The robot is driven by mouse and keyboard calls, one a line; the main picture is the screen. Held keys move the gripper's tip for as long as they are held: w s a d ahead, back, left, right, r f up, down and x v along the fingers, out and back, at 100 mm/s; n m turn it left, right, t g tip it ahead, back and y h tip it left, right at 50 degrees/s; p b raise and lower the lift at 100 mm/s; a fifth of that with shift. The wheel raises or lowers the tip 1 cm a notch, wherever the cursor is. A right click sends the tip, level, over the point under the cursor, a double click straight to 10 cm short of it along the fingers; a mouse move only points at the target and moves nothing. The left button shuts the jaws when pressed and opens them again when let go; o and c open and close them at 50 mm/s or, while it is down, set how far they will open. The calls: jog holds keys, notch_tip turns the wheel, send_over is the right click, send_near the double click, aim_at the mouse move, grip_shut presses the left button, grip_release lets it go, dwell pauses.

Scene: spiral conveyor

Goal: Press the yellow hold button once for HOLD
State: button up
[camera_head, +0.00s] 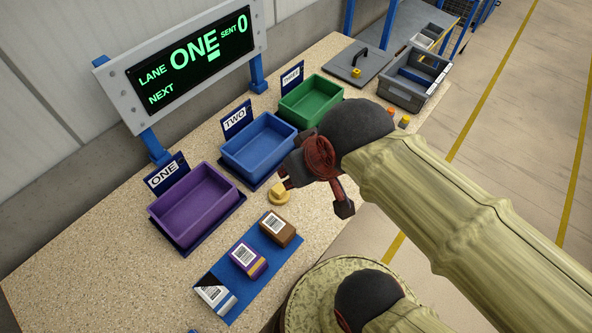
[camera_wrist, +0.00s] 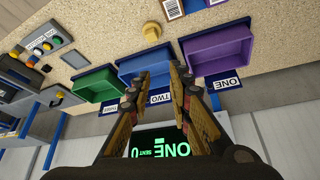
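The display (camera_head: 200,58) reads LANE ONE, SENT 0, with NEXT below.
Several barcoded boxes lie on a blue mat (camera_head: 265,244) in front. A grey crate (camera_head: 414,80) and a grey plate (camera_head: 358,66) stand farther right. Bare worktop lies left.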

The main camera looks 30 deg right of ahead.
grip_shut()
dwell(1.3)
